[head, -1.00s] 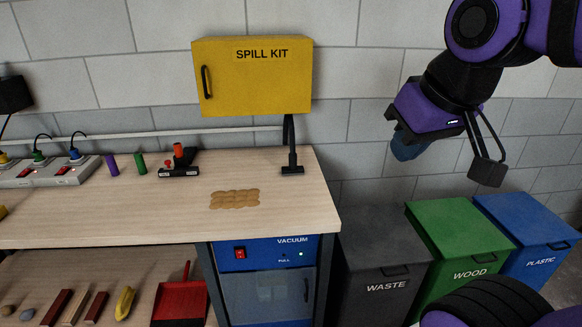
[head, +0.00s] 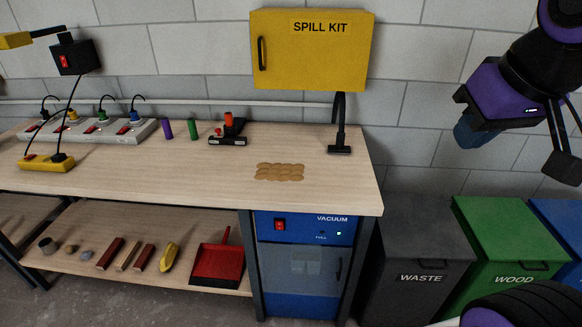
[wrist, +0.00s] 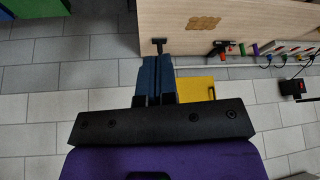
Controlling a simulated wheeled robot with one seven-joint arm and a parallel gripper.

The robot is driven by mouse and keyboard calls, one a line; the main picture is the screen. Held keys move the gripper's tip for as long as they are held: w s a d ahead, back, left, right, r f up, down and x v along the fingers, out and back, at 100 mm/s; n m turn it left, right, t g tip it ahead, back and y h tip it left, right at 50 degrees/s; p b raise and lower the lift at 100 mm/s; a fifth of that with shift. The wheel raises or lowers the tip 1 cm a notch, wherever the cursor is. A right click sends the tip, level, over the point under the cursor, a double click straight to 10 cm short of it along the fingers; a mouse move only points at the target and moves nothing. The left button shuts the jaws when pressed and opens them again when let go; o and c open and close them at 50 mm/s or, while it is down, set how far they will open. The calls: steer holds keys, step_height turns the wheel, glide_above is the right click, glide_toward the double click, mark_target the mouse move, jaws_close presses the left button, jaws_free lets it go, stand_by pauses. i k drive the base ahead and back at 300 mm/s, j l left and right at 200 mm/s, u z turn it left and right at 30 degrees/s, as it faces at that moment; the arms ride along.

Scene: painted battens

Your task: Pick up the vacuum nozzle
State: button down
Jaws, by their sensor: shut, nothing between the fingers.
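My gripper (head: 468,136) is at the upper right of the head view, in the air to the right of the bench and apart from the nozzle. In the wrist view its blue fingers (wrist: 158,58) are together with nothing between them.
The spill kit box (head: 310,60) hangs above the bench (head: 220,168). A tan patch (head: 280,172) lies left of the nozzle. A black tool (head: 228,140), green cylinder (head: 193,129) and power strip (head: 88,131) stand further left. Waste (head: 420,255) and wood (head: 512,240) bins stand below right.

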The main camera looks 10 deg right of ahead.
mark_target(340, 148)
steer(key=i+j, duration=0.2)
steer(key=i, duration=0.3)
steer(key=i+j+z, duration=0.15)
steer(key=i, duration=0.35)
